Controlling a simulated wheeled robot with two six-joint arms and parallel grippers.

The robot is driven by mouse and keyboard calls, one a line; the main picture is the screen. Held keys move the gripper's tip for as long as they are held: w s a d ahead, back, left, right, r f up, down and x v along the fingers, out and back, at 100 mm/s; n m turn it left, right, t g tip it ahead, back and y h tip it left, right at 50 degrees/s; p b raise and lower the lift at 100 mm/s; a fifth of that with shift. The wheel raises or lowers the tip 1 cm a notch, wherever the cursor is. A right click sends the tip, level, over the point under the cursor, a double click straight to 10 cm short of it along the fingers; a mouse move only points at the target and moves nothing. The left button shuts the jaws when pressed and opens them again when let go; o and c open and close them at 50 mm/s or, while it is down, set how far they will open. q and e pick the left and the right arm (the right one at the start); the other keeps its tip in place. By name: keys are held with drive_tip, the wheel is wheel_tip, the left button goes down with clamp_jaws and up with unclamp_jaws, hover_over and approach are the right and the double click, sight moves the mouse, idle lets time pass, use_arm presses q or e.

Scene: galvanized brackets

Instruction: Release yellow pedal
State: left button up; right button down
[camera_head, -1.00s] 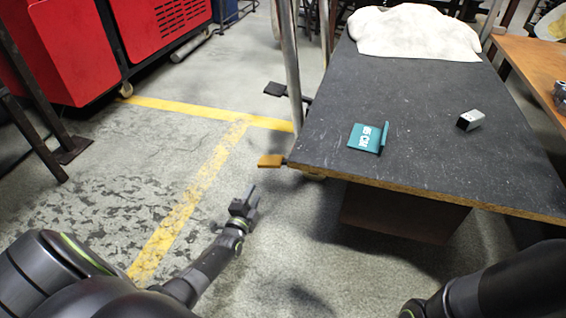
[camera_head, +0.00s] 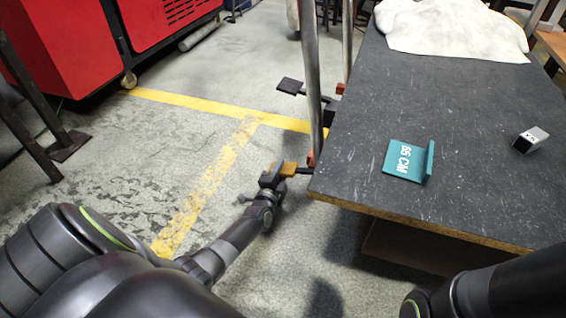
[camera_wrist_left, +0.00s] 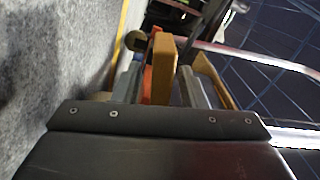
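The yellow pedal (camera_head: 288,169) sticks out to the left below the near left corner of the dark table (camera_head: 340,165). My left gripper (camera_head: 272,175) is right at the pedal and covers part of it. In the left wrist view, the yellow block of the pedal (camera_wrist_left: 163,68) shows between the two grey fingers (camera_wrist_left: 160,85). The fingers stand apart, with gaps beside the block, so the gripper looks open. I cannot tell whether a finger touches it. My right arm shows at the lower right; its gripper is out of view.
A black pedal (camera_head: 290,86) sits farther back by the metal table legs (camera_head: 312,80). On the table are a teal bracket (camera_head: 405,160), a small metal block (camera_head: 530,140) and a white cloth (camera_head: 450,28). A red cabinet (camera_head: 60,45) stands left. Open floor lies between.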

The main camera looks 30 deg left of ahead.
use_arm(q)
drive_tip(key=shift+w+a, duration=0.1)
drive_tip(key=shift+w, duration=0.55)
clamp_jaws()
